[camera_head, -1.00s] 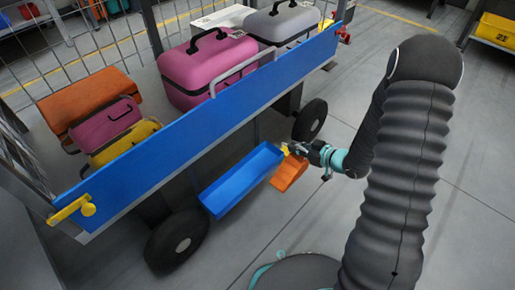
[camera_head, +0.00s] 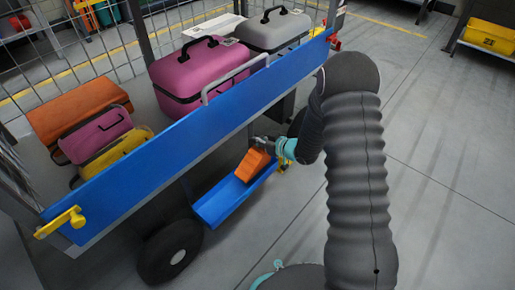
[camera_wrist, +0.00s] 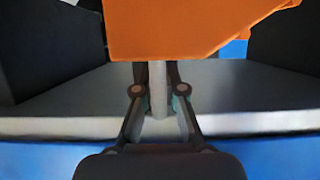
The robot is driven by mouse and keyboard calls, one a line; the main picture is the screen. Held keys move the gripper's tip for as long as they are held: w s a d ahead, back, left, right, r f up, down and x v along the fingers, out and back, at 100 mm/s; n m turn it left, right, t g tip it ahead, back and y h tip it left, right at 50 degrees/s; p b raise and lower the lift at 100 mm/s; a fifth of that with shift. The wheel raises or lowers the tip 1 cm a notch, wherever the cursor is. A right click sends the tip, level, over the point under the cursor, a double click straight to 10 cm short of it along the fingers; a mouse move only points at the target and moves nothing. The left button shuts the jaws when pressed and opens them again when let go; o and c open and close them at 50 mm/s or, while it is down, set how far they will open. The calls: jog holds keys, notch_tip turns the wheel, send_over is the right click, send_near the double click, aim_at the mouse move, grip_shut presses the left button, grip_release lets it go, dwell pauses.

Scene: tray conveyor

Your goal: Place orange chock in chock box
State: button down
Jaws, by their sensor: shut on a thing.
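The orange chock (camera_head: 252,164) is a wedge held at the end of my arm, over the blue chock box (camera_head: 217,207). The box is a long open tray low on the side of the cart. My gripper (camera_head: 268,146) is shut on the chock. In the wrist view the chock (camera_wrist: 190,28) fills the top middle, beyond the fingers of my gripper (camera_wrist: 158,90). I cannot tell whether the chock touches the floor of the box. The far part of the box is partly hidden by the chock and my arm.
The cart's blue side panel (camera_head: 190,142) rises just above the box. A black wheel (camera_head: 170,250) stands at its lower left. Pink (camera_head: 195,75) and grey (camera_head: 262,30) cases sit on the cart. The floor at the right is clear.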

aim_at(262, 149)
jog(key=shift+f+b, duration=0.35)
jog(key=shift+f, duration=1.4)
jog(key=shift+f, duration=0.15)
jog(key=c, duration=1.3)
grip_release()
jog(key=shift+o, duration=0.2)
